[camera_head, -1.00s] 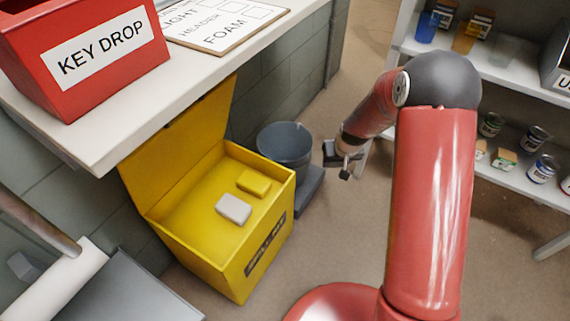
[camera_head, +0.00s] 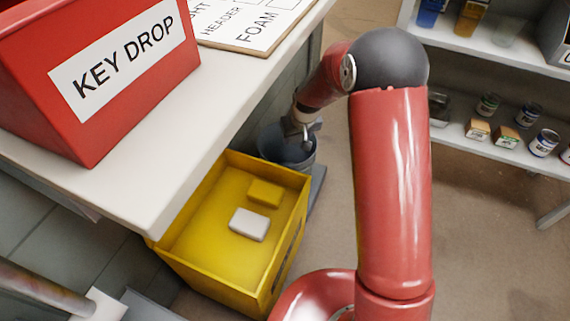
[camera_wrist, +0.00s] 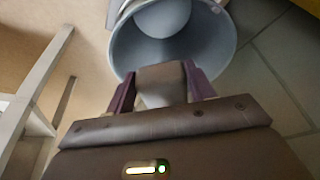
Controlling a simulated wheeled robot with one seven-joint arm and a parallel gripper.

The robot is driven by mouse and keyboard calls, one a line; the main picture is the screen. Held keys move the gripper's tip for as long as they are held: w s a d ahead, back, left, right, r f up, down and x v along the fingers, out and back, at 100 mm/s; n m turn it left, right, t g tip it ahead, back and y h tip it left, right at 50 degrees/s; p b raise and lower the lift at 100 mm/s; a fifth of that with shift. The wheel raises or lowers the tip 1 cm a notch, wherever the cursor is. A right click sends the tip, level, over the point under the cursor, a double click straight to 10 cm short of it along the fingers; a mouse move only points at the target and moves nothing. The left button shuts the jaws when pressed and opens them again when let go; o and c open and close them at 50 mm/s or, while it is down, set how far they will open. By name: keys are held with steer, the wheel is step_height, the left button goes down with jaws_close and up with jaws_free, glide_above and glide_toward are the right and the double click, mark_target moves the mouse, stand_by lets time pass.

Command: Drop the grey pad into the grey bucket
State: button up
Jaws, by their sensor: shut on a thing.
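The grey bucket (camera_head: 272,148) stands on the floor behind the yellow bin, partly hidden by my arm and the bin. My gripper (camera_head: 302,130) is over the bucket in the head view, where its fingertips are hard to make out. In the wrist view, my gripper (camera_wrist: 161,87) is shut on the grey pad (camera_wrist: 162,77), a dark block between its purple fingers. The bucket (camera_wrist: 198,52) opens just beyond the fingers, with the pad overlapping its near rim in the picture. The height above the rim cannot be told.
The yellow bin (camera_head: 190,228) holds a white block (camera_head: 249,225) and a yellow block (camera_head: 265,193). The counter (camera_head: 150,190) with the red key drop box (camera_head: 100,75) stands left. Shelves (camera_head: 490,75) with cans stand right. Floor between is clear.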

step_height(320, 180, down, 4)
steer(key=shift+f+b, duration=0.1)
steer(key=shift+b, duration=0.95)
steer(key=o, duration=1.4)
steer(key=shift+c, duration=0.2)
steer(key=p+v, duration=0.1)
steer(key=v, duration=0.6)
steer(key=shift+r, duration=0.4)
steer(key=shift+s, duration=0.1)
